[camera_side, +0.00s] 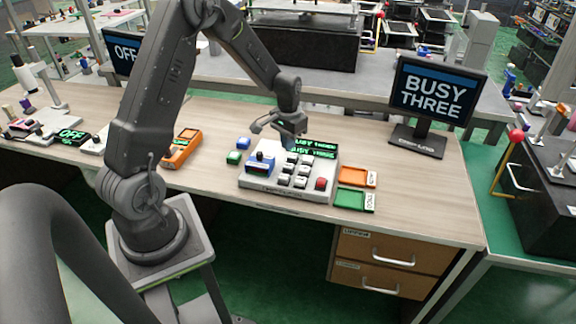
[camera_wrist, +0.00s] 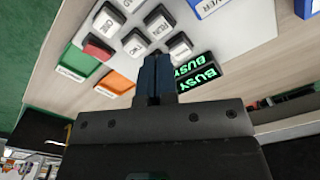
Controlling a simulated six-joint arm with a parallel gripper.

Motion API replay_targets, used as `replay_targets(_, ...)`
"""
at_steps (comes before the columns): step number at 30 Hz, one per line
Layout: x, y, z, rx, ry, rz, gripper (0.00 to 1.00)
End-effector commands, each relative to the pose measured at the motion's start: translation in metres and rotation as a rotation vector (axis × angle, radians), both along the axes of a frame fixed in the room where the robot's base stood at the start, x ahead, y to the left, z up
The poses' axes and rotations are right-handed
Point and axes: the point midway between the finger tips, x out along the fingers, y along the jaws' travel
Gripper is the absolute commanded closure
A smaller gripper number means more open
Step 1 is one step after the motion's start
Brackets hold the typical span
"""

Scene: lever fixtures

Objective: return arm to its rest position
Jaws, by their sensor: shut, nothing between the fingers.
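My gripper (camera_side: 288,140) hangs at the end of my arm, low over the back of a white keypad console (camera_side: 262,184). In the wrist view its fingers (camera_wrist: 154,76) are together with nothing between them. They are close to the console's keys (camera_wrist: 135,42) and green display (camera_wrist: 197,72); I cannot tell whether they touch. In the side view the display reads "BUSY THREE", partly hidden by the gripper. The console carries several white keys, a red button (camera_side: 321,183) and a blue part (camera_side: 260,162) at its left.
A monitor (camera_side: 434,92) reading "BUSY THREE" stands right. Orange (camera_side: 371,180) and green (camera_side: 368,202) trays lie right of the console. The table (camera_side: 420,190) is clear at the right front.

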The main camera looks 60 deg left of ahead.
Motion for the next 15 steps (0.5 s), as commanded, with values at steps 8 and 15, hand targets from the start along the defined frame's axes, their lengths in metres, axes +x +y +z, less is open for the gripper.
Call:
replay_targets(8, -0.0001, 0.0000, 0.0107, 0.000, 0.000, 0.000, 1.00)
replay_targets(15, 0.0000, -0.0007, 0.0117, 0.001, -0.002, -0.001, 1.00)
